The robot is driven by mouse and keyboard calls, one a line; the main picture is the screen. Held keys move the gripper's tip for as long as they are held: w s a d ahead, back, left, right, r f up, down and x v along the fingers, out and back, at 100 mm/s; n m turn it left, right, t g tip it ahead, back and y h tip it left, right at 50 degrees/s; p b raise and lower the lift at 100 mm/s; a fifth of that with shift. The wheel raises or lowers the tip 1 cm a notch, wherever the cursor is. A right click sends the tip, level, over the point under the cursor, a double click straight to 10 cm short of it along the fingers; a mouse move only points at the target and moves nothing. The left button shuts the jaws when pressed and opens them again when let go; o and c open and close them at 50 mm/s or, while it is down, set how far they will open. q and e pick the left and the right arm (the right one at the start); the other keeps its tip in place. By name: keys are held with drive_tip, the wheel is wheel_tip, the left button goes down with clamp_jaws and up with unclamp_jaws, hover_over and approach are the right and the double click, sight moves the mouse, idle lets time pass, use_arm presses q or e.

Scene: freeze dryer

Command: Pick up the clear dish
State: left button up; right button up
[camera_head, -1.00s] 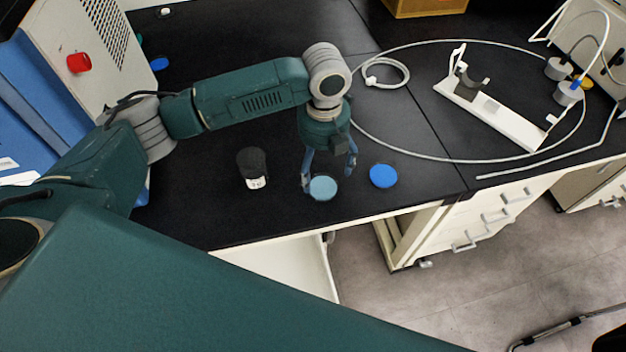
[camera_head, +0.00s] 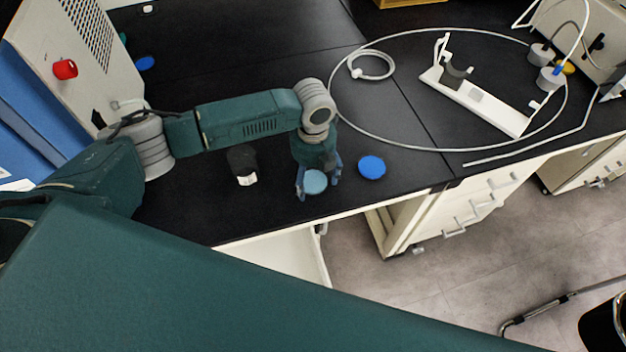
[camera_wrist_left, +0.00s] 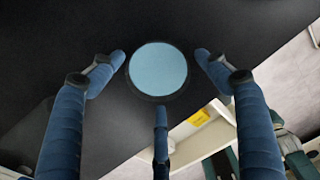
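The clear dish (camera_head: 315,182) shows as a pale blue round disc on the black bench near its front edge. It also shows between my fingers in the left wrist view (camera_wrist_left: 158,69). My left gripper (camera_head: 318,180) points down at the dish, with fingers on either side of it. In the left wrist view the left gripper (camera_wrist_left: 160,60) is open, with narrow gaps between the side fingertips and the dish. A third finger is close to the dish's lower edge; I cannot tell whether it touches. My right gripper is not in view.
A dark jar with a white label (camera_head: 243,164) stands left of the dish. A bright blue round lid (camera_head: 371,167) lies to its right. A white stand (camera_head: 480,96) and a looped tube (camera_head: 436,148) lie farther right. The front bench edge is close.

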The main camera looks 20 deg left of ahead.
use_arm(q)
drive_tip(key=c, duration=0.8)
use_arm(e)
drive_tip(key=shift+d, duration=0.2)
use_arm(q)
drive_tip(key=shift+r, duration=0.1)
